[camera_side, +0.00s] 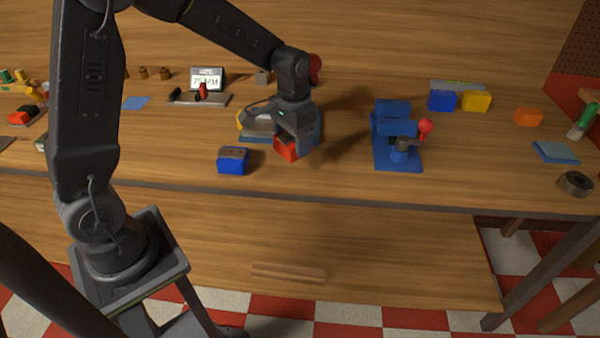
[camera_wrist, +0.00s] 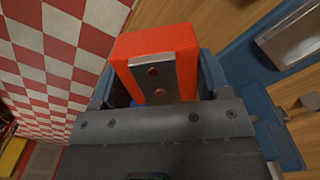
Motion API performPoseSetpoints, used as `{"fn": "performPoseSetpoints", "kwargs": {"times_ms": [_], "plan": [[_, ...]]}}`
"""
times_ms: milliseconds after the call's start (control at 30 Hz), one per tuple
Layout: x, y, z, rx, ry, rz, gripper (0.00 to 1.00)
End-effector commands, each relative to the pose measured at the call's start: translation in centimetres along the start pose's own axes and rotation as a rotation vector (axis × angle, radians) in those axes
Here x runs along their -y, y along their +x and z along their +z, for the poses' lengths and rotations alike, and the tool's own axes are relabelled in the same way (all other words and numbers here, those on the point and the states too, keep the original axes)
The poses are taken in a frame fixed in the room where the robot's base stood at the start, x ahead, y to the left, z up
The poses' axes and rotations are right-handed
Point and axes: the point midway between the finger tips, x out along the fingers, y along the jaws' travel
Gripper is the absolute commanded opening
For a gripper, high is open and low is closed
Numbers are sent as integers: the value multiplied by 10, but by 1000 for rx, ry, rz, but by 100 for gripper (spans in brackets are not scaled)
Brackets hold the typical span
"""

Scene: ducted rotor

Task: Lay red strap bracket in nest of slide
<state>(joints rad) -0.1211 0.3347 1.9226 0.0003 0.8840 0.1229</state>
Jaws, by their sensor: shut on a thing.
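The red strap bracket (camera_side: 287,149) is a red block held in my gripper (camera_side: 296,145) above the front half of the bench. In the wrist view the bracket (camera_wrist: 150,60) shows a grey metal strap with two rivets, between the blue-grey fingers of my gripper (camera_wrist: 158,85). A blue base with a pale metal part (camera_side: 259,126) and a yellow piece lies just behind and left of the gripper, partly hidden by it. This looks like the slide; its nest cannot be made out. The wrist view shows a blue base with a metal part (camera_wrist: 295,35) at upper right.
A blue block (camera_side: 233,161) stands left of the gripper, near the front edge. A blue fixture with a red knob (camera_side: 398,155) stands to the right. Blue and yellow blocks (camera_side: 476,101) sit at the back right. Bench between gripper and fixture is clear.

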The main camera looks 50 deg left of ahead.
Motion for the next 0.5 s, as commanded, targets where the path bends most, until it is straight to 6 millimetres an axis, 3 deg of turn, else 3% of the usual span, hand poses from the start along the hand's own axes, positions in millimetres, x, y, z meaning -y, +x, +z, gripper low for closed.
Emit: {"fn": "performPoseSetpoints", "kwargs": {"times_ms": [267, 500], "plan": [[10, -3, 4, -1, -139, 0, 39], [43, -12, 18, -1, -651, 0, 39]]}}
